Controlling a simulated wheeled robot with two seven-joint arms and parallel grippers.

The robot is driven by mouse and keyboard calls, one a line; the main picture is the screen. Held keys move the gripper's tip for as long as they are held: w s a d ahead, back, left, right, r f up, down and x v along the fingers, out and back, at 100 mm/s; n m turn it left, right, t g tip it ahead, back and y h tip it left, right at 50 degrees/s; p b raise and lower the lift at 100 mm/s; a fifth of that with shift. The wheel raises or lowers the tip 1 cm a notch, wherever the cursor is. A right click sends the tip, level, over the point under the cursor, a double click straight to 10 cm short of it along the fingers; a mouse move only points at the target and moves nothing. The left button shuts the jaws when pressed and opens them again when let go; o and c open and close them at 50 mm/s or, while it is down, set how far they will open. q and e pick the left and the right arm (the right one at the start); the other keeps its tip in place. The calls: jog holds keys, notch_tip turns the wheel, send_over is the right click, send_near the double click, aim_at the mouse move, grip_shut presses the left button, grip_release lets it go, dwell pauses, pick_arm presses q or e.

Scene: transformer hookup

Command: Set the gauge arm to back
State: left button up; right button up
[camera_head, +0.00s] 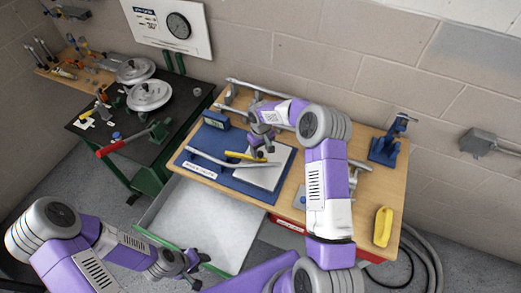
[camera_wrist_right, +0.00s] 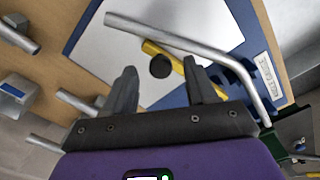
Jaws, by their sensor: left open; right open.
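The yellow gauge arm (camera_head: 243,156) lies on a white plate (camera_head: 264,176) over a blue base (camera_head: 228,181) on the wooden bench. In the right wrist view the yellow arm (camera_wrist_right: 178,63) carries a round black knob (camera_wrist_right: 160,67). My right gripper (camera_head: 262,147) is open and points down above the plate. In its wrist view the black knob shows between the fingertips of the gripper (camera_wrist_right: 160,76); contact cannot be told. A bent grey tube (camera_wrist_right: 200,48) crosses the plate beside the yellow arm. My left gripper (camera_head: 188,266) is open and empty, low by the white bin.
A blue digital gauge (camera_head: 215,120) stands at the bench's back left. A blue stand (camera_head: 386,148) and a yellow object (camera_head: 383,227) are at the right. A dark table (camera_head: 105,152) with metal discs stands left.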

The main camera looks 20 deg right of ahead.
jog(key=shift+w+f, duration=0.3)
jog(key=shift+f, duration=0.25)
jog(key=shift+w+f, duration=0.25)
jog(key=shift+f, duration=0.25)
jog(key=shift+s+r, duration=0.1)
jog(key=shift+s, duration=0.25)
jog(key=shift+w, duration=0.2)
jog(key=c, duration=0.4)
grip_shut()
